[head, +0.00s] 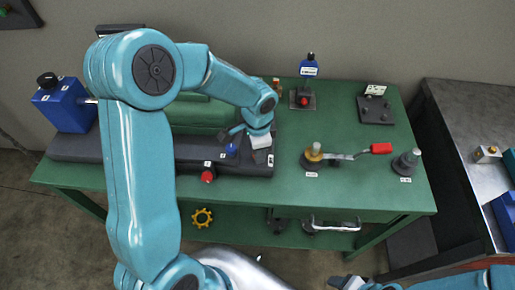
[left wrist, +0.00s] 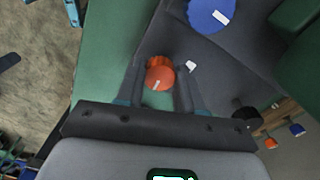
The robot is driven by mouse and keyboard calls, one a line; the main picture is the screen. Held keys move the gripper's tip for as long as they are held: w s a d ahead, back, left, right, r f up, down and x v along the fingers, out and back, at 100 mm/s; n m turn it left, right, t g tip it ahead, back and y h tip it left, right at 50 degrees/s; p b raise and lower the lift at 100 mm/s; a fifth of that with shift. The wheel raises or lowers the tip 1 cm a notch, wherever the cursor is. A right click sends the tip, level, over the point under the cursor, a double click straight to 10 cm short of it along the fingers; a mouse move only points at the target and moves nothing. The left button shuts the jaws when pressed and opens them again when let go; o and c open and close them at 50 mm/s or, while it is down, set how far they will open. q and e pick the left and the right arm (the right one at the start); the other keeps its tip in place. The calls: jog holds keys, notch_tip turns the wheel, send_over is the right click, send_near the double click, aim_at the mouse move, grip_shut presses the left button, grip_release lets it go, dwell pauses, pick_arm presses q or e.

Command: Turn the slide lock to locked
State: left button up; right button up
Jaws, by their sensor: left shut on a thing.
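My left gripper (head: 260,148) is low over the right end of the dark machine base on the green table. In the left wrist view its two dark fingers (left wrist: 160,67) stand on either side of an orange-red round knob (left wrist: 160,77) with a white line, shut on it. The gripper hides this knob in the head view. No readable label shows whether it is the slide lock. A blue knob (head: 231,150) with a white mark lies just left of the gripper, and also shows in the left wrist view (left wrist: 209,14). My right gripper (head: 345,283) shows partly at the bottom edge; its jaws are unclear.

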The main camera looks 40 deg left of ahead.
pick_arm(q)
jog(key=shift+w+m, duration=0.1)
jog(key=shift+m, duration=0.4)
jog(key=o, duration=1)
jog(key=shift+o, duration=0.2)
jog(key=shift+r, duration=0.1)
notch_tip(320, 180, up, 16)
